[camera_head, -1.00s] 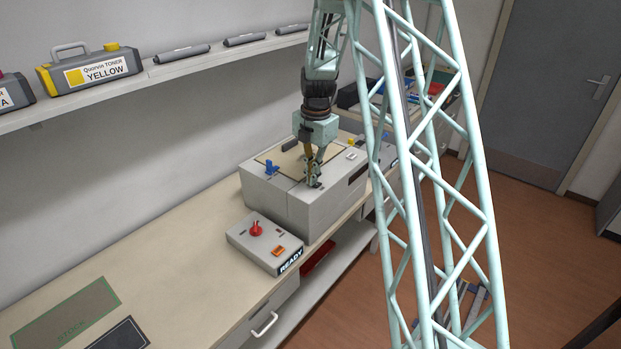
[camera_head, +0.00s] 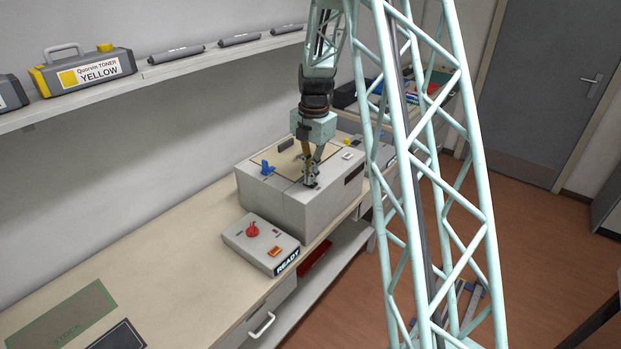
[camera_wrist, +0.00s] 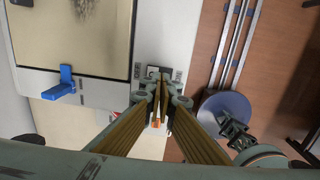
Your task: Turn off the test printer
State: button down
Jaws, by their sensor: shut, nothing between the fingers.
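The test printer (camera_head: 315,209) is a grey box on the bench, with a tan panel and a blue latch (camera_head: 267,168) on top; the latch also shows in the wrist view (camera_wrist: 62,84). My gripper (camera_head: 309,183) points down at the printer's top near its front corner, shut and empty. In the wrist view its fingertips (camera_wrist: 160,82) are over a small dark-and-light plate (camera_wrist: 139,71) on the printer top, mostly hidden by the fingers. I cannot tell whether they touch it. A control box (camera_head: 244,247) in front has a red knob (camera_head: 252,230), an orange switch (camera_head: 274,252) and a lit READY display (camera_head: 287,263).
A drawer handle (camera_head: 262,325) sticks out in front.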

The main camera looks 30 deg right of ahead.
notch_tip(320, 180, up, 13)
jog(key=w, duration=0.1)
jog(key=shift+w+a+p, duration=0.25)
jog(key=shift+p, duration=0.1)
jog(key=shift+r, duration=0.1)
dwell(0.4)
dwell(0.4)
jog(key=s+a+r+m+t+b, duration=0.1)
jog(key=s+a+r+m+b, duration=0.2)
jog(key=s+a+r+m, duration=0.45)
jog(key=s+a+r+m+t+b, duration=0.1)
jog(key=s+a+r+m+b, duration=0.3)
jog(key=s+a, duration=0.75)
jog(key=s+a+f+m+b, duration=0.1)
jog(key=s+a+m, duration=0.1)
jog(key=s, duration=0.7)
jog(key=s+a+f+m+t+b, duration=0.1)
jog(key=s+m, duration=0.4)
jog(key=s, duration=0.5)
jog(key=s+a+f+m+b, duration=0.2)
jog(key=s+a+m, duration=0.1)
jog(key=s, duration=0.6)
jog(key=shift+s+a+f, duration=0.2)
jog(key=shift+a, duration=0.2)
